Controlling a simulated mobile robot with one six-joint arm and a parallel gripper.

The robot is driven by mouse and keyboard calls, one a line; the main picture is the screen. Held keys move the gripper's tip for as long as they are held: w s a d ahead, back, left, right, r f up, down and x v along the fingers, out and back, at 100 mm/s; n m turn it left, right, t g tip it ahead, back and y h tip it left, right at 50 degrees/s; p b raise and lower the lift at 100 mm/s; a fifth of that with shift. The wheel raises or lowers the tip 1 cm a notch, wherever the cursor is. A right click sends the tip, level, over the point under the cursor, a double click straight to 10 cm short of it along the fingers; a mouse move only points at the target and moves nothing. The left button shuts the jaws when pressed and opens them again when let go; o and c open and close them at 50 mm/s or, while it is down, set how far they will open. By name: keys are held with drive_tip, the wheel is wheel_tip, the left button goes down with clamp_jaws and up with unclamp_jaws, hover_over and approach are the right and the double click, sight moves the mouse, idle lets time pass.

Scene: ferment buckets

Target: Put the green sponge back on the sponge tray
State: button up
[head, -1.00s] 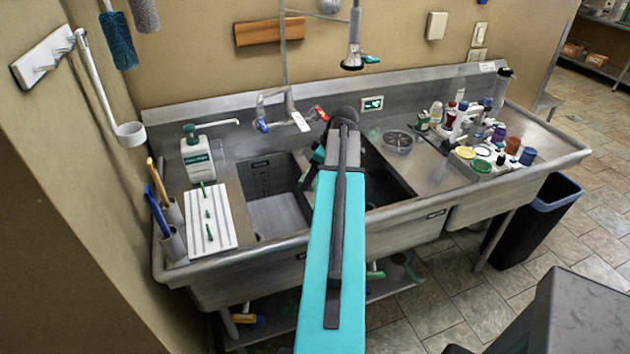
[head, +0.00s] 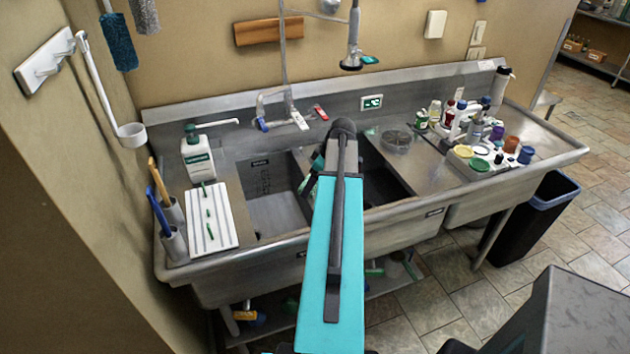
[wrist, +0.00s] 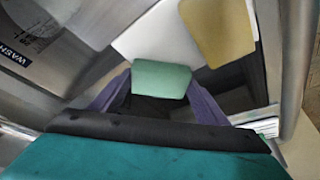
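The green sponge (wrist: 162,80) is in the lower middle of the wrist view, between the two purple fingers of my gripper (wrist: 160,88). Both fingers meet its side edges, so my gripper looks shut on it. A white flat surface (wrist: 150,38), which looks like the sponge tray, shows beyond the sponge. A yellow sponge (wrist: 218,30) lies on it to the right. I cannot tell the gap between the green sponge and the white surface. In the head view my arm hides the gripper, the sponge and the tray.
A sink basin marked WASH (wrist: 40,45) is at the left. In the head view, a white ribbed board (head: 208,218) and a soap bottle (head: 197,155) stand left of the basins. Several bottles and jars (head: 480,130) crowd the right drainboard. A faucet (head: 280,110) rises behind.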

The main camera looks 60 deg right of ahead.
drive_tip(key=o, duration=0.4)
drive_tip(key=shift+r, duration=0.25)
drive_tip(key=shift+b+v, duration=1.55)
drive_tip(key=shift+v, duration=4.35)
